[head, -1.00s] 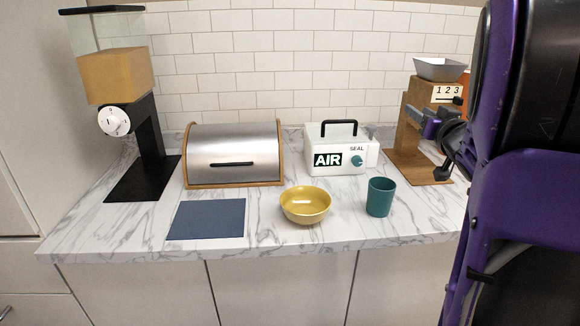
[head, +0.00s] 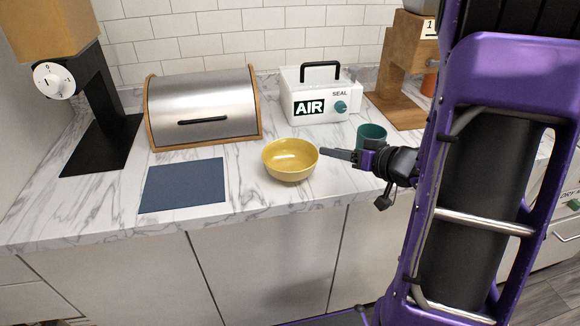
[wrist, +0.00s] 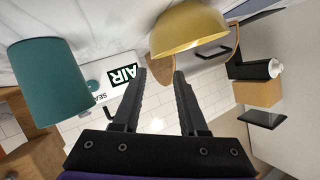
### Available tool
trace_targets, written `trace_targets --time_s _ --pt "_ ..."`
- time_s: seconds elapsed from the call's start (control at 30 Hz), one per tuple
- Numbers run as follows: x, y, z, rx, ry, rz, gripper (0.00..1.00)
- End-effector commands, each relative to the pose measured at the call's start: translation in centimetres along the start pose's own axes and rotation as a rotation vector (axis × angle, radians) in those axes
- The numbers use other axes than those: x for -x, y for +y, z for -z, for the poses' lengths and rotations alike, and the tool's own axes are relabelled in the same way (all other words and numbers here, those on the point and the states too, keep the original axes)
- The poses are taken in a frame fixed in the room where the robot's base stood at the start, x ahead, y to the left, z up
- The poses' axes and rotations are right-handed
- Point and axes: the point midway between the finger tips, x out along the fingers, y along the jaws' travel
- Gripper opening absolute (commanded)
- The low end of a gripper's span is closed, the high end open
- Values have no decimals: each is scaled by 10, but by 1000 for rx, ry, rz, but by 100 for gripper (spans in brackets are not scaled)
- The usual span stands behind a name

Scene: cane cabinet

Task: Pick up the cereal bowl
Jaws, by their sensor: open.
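The yellow cereal bowl (head: 290,160) stands upright on the marble counter near its front edge. My gripper (head: 325,152) is just right of the bowl in the head view, its fingers pointing toward the bowl's right rim. In the wrist view the fingers (wrist: 160,82) are spread with nothing between them. The bowl (wrist: 188,28) shows beyond the fingertips, up and to the right. I cannot tell from these frames whether a fingertip touches the rim.
A teal cup (head: 371,133) stands close behind my gripper. A blue mat (head: 183,186) lies left of the bowl. A steel bread box (head: 204,108) and a white sealer (head: 318,98) stand behind. A black-based grinder (head: 100,125) is at left, a wooden one (head: 402,75) at right.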

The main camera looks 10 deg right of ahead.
Motion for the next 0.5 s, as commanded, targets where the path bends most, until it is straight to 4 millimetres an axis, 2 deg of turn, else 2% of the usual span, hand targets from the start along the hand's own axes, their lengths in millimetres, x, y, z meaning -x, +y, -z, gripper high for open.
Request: trace_targets --time_s 0.03,0.1,0.2,0.5 --pt "-12 0 -2 2 -3 4 42" --pt "-25 0 -2 1 -2 3 42" --pt "-36 1 -1 1 -1 0 42" --pt "-54 3 -4 1 -1 0 42"
